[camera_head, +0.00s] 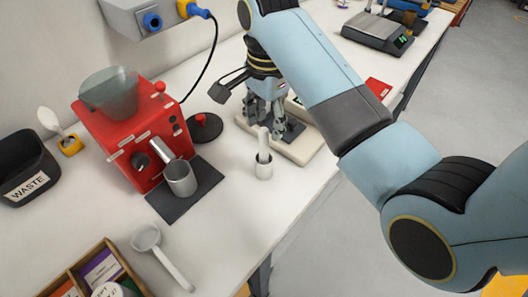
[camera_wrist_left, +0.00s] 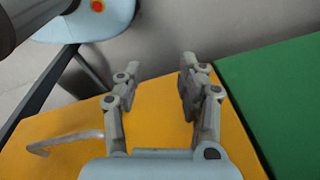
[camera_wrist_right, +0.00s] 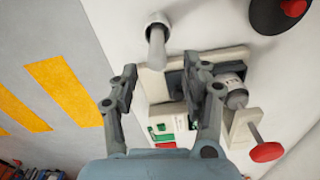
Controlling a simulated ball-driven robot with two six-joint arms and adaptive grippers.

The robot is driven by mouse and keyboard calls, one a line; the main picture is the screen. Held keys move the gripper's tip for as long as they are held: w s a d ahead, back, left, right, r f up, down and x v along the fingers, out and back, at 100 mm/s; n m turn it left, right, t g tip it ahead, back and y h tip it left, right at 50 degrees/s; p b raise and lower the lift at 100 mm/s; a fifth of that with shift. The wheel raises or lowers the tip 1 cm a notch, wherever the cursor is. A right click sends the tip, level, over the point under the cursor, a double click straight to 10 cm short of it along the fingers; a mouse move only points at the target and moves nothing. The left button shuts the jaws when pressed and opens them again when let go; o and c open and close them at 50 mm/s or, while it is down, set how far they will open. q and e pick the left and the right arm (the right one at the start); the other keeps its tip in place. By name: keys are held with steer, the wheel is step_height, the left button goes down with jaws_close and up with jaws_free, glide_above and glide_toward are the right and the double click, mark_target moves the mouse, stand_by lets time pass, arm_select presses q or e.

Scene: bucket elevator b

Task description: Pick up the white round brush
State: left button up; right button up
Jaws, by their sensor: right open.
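A white rounded tool (camera_head: 48,118) stands in a yellow holder (camera_head: 70,145) at the left. A pale rod-shaped tool (camera_head: 264,143) stands upright in a small light cup (camera_head: 263,169) near the table's front edge. I cannot tell for certain which is the white round brush. The rod also shows in the right wrist view (camera_wrist_right: 157,50). My right gripper (camera_head: 266,120) is open and empty, above and behind the cup and apart from the rod. My left gripper (camera_wrist_left: 160,68) is open and empty above a yellow surface, outside the head view.
A red grinder (camera_head: 118,135) with a grey cup (camera_head: 181,180) stands left of the light cup. A cream-based device (camera_head: 300,148) lies under my right gripper.

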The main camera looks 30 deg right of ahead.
mark_target(264, 148)
step_height(264, 148, down, 2)
steer(key=f, duration=0.1)
steer(key=f+p, duration=0.1)
steer(key=f, duration=0.2)
steer(key=shift+s+a+f, duration=0.15)
steer(key=shift+s+a, duration=0.1)
steer(key=shift+a, duration=0.15)
steer(key=shift+f, duration=0.55)
jaws_close()
